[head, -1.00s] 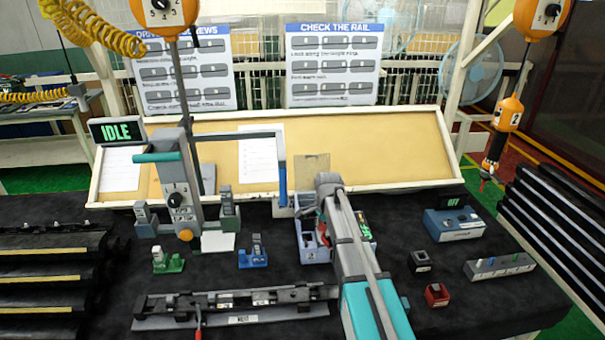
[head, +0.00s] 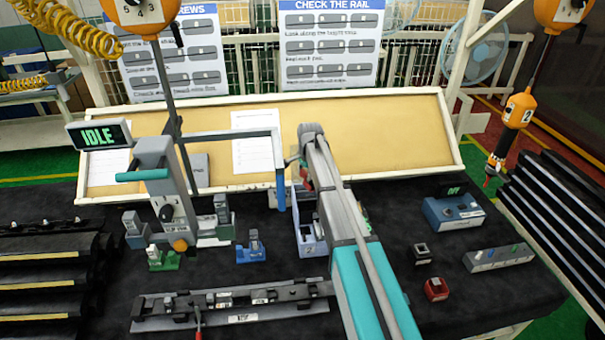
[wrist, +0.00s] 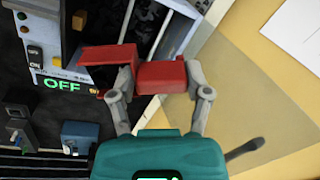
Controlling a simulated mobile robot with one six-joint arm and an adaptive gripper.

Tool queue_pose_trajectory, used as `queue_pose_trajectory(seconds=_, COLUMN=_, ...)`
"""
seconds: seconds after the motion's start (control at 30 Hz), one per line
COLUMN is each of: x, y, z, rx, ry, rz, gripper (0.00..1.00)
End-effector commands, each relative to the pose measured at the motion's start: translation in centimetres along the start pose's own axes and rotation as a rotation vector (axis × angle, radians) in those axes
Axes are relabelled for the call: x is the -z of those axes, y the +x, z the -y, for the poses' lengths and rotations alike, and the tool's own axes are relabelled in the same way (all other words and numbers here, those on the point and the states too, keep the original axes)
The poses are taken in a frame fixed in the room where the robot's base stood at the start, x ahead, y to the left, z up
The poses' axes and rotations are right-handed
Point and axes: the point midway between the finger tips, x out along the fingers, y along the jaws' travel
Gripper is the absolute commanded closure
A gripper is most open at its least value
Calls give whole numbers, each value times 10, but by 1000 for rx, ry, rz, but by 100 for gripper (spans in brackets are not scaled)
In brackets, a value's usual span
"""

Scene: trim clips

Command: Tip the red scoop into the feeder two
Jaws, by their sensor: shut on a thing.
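The red scoop (wrist: 160,76) is held by its block-like handle between the two fingers of my gripper (wrist: 160,84) in the wrist view. Its hollow end (wrist: 106,57) points left, and I cannot tell what it holds. In the head view my gripper is above and behind a pale blue bin (head: 309,249) marked 2, which may be feeder two, and my arm hides much of that area.
A grey press-like fixture (head: 165,190) with an overhead bar stands left of the bin. A rail assembly (head: 235,306) lies in front. A blue box (head: 455,212), a grey button strip (head: 498,257) and a red block (head: 436,289) are at right. A tan board (head: 400,130) rises behind.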

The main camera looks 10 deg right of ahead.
Motion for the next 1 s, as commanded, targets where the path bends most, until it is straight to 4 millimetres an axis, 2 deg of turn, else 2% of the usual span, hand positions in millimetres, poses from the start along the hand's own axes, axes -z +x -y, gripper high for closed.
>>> queue_pose_trajectory(seconds=0.37, x=-4, y=2, z=-4, rx=63, ry=-4, rz=1, gripper=85)
queue_pose_trajectory(seconds=0.8, x=-5, y=7, z=-15, rx=306, ry=-4, rz=1, gripper=85)
queue_pose_trajectory(seconds=1.0, x=-5, y=6, z=-16, rx=366, ry=-5, rz=3, gripper=85)
